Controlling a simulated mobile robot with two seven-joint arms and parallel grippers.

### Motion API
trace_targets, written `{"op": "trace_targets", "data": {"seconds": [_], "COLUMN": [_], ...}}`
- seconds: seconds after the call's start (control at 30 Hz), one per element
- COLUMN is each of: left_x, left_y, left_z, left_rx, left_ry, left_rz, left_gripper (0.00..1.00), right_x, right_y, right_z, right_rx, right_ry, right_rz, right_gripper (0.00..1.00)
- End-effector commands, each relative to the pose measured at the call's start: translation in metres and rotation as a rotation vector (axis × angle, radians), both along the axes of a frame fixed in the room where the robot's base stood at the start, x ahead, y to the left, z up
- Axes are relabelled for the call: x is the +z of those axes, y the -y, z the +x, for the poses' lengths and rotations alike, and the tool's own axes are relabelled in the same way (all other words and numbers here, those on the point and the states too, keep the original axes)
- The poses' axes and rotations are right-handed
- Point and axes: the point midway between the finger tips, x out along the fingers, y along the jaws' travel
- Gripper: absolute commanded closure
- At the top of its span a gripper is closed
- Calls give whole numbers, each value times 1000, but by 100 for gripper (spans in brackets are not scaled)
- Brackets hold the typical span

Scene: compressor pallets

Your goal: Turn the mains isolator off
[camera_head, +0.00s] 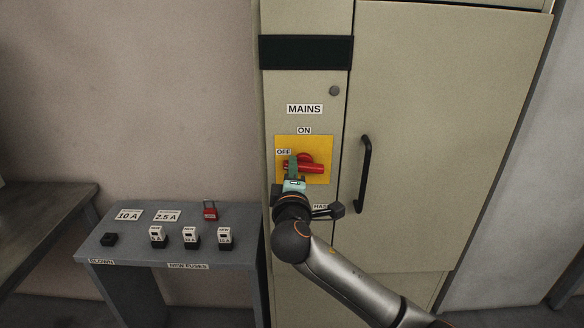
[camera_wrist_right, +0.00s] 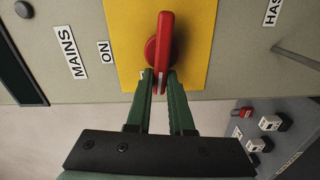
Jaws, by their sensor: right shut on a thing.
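The mains isolator has a red rotary handle (camera_head: 312,166) on a yellow plate (camera_head: 322,145) on the cabinet's narrow left panel. The ON label (camera_head: 304,130) is above the plate and the OFF label (camera_head: 284,152) is at its left. The handle lies roughly horizontal, its left end towards OFF. My right gripper (camera_head: 292,164) is shut on that left end. In the right wrist view, the green fingers (camera_wrist_right: 161,78) sit on both sides of the red handle (camera_wrist_right: 160,50), and they hide most of the OFF label. My left gripper is not in view.
The cabinet door (camera_head: 440,130) with a black handle (camera_head: 364,173) is right of the isolator. A grey bench (camera_head: 180,222) at the left holds a red padlock (camera_head: 210,210) and several fuses. A small HAS label (camera_head: 320,207) is partly hidden by my right wrist.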

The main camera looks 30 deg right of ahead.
Motion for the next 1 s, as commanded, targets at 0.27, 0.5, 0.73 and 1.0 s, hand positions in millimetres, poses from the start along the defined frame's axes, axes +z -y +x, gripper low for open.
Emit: {"op": "trace_targets", "data": {"seconds": [0.27, 0.5, 0.73, 1.0], "left_x": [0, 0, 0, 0], "left_y": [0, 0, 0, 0], "left_z": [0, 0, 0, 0], "left_rx": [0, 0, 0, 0], "left_ry": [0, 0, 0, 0], "left_rz": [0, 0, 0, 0], "left_gripper": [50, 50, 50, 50], "right_x": [-8, -8, -7, -6], "right_y": [3, 4, 5, 4], "right_z": [-1, -1, -1, -1], "right_rx": [-13, -14, -15, -14], "right_ry": [-72, -88, -88, -85], "right_rz": [-94, -124, -127, -126], "right_gripper": [100, 100, 100, 64]}}
